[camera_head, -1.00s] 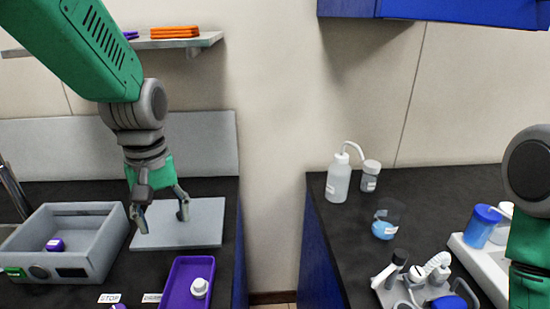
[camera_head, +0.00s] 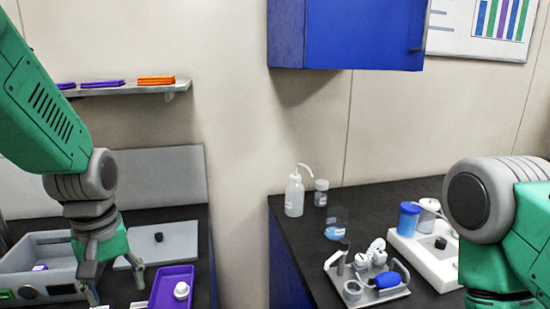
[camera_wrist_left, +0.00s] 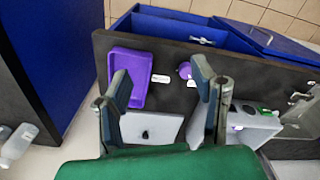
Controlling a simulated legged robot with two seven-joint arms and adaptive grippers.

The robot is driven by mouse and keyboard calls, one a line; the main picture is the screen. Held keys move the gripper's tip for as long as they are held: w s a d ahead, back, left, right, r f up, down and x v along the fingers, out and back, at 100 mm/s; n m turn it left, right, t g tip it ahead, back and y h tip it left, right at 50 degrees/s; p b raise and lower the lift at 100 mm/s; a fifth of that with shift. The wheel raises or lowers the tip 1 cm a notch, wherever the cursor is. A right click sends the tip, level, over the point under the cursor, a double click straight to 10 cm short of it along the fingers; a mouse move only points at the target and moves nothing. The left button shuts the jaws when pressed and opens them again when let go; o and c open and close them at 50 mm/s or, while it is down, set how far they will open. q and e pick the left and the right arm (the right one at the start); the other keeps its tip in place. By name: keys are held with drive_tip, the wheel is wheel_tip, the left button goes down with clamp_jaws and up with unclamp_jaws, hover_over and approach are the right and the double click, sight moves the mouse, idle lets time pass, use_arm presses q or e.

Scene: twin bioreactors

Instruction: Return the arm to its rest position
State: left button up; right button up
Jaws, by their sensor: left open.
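My left arm comes in from the left in the head view. Its gripper (camera_head: 117,287) is open and empty, in front of the flat grey plate (camera_head: 185,238) and between the grey bin and the purple tray (camera_head: 165,290). In the left wrist view the gripper's two fingers (camera_wrist_left: 163,85) stand apart with nothing between them. A small black knob-like object (camera_head: 158,237) sits on the plate. It also shows in the wrist view (camera_wrist_left: 146,134). My right arm is at the right edge of the head view; its gripper is out of frame.
A grey bin (camera_head: 58,243) stands left. A wash bottle (camera_head: 294,195), a beaker (camera_head: 336,226) and a tool tray (camera_head: 385,296) stand on the right bench. A gap separates the benches. A shelf (camera_head: 125,90) hangs above.

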use_arm(q)
drive_tip(key=s+a+f+m+b, duration=0.1)
drive_tip(key=s+f+m, duration=0.15)
drive_tip(key=f, duration=0.75)
drive_tip(key=s+a+f+m+b, duration=0.1)
drive_tip(key=s+f, duration=0.3)
drive_tip(key=f, duration=0.6)
drive_tip(key=s+d+f+m+b, duration=0.1)
drive_tip(key=s+f+m, duration=0.3)
drive_tip(key=s+f, duration=0.9)
drive_tip(key=s+b, duration=0.1)
drive_tip(key=s, duration=0.1)
drive_tip(key=shift+s+d+f, duration=0.2)
drive_tip(key=shift+s+d, duration=0.1)
use_arm(e)
drive_tip(key=f, duration=0.4)
drive_tip(key=shift+w+d+f, duration=0.35)
use_arm(q)
drive_tip(key=shift+w+a, duration=0.15)
drive_tip(key=shift+a, duration=0.05)
use_arm(e)
drive_tip(key=shift+a+r, duration=0.1)
drive_tip(key=shift+a, duration=0.15)
use_arm(q)
drive_tip(key=shift+d, duration=0.1)
use_arm(e)
drive_tip(key=shift+d, duration=0.1)
